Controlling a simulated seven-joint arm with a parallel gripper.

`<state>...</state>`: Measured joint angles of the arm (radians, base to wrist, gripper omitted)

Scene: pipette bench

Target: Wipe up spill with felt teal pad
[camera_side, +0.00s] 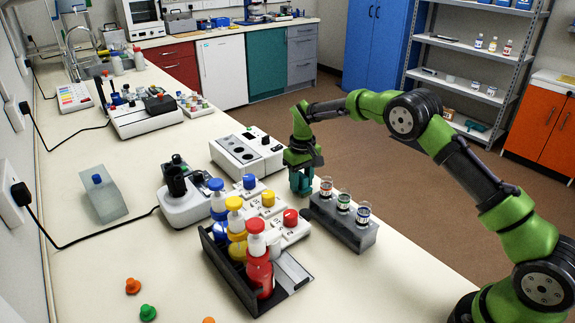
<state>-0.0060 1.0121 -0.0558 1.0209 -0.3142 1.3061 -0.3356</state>
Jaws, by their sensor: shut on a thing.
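My gripper (301,187) points down over the bench, at the centre of the view. It is shut on a small teal piece, which I take to be the felt teal pad (300,180). The pad and fingertips are small and hard to separate. They are just behind the grey vial rack and beside the white block of caps. I cannot tell whether the pad touches the bench. No spill can be made out.
A grey rack (345,232) with three vials stands close in front of my gripper. To the left are a white two-well device (240,150), a white block with coloured caps (290,232) and a black bottle tray (240,290). Bare bench (390,285) lies front right.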

